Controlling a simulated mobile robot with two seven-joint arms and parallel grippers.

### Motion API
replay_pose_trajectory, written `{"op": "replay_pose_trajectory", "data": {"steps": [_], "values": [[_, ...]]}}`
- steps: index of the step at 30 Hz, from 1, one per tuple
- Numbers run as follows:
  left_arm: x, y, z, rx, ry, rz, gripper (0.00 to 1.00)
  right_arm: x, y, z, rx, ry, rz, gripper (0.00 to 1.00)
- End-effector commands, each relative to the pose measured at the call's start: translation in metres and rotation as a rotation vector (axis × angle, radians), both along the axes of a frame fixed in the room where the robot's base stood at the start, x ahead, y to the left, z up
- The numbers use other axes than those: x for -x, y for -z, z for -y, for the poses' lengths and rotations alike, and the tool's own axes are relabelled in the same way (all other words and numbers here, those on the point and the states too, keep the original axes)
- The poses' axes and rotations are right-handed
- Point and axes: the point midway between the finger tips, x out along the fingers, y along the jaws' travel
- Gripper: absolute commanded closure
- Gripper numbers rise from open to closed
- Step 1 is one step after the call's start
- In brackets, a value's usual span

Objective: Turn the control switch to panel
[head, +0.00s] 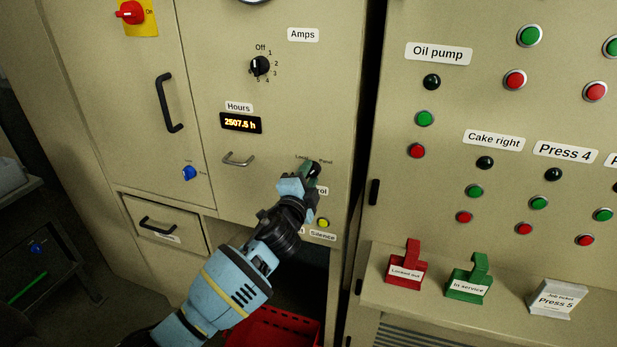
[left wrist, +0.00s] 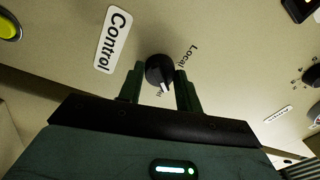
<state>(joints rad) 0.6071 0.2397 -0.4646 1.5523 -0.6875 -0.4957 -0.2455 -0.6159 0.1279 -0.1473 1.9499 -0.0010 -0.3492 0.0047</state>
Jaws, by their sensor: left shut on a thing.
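The control switch is a round black knob (left wrist: 160,72) on the beige cabinet front, with a white pointer mark. In the left wrist view the mark points down toward my gripper body, near partly hidden lettering; the word Local is at its upper right. My left gripper (left wrist: 161,88) has one dark green finger on each side of the knob and is shut on it. In the head view my left gripper (head: 309,172) covers much of the knob and part of the Control label below. Small Local and Panel lettering shows above it. My right gripper is not in view.
A metal handle (head: 238,159) is left of the switch, and a yellow button (head: 323,223) is below it. An Hours display (head: 240,122) and an Amps selector (head: 260,66) are above. A red crate (head: 270,328) is in the opening below. A button panel stands at right.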

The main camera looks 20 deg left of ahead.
Motion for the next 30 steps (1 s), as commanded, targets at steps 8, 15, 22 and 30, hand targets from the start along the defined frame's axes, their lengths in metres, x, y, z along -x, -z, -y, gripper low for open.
{"op": "replay_pose_trajectory", "data": {"steps": [8,15,22,30], "values": [[0.0,-0.001,-0.0006,-0.094,0.0,0.005,0.88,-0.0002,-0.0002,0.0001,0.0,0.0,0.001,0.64],[0.0,-0.0008,-0.0004,-0.115,0.0,0.005,0.88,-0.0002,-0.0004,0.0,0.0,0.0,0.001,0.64],[0.0,-0.0009,-0.0004,-0.116,0.0,0.006,0.88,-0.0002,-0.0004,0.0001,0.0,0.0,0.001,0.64],[-0.0001,-0.0007,-0.0004,-0.115,0.0,0.005,0.44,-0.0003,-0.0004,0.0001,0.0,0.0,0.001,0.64]]}}
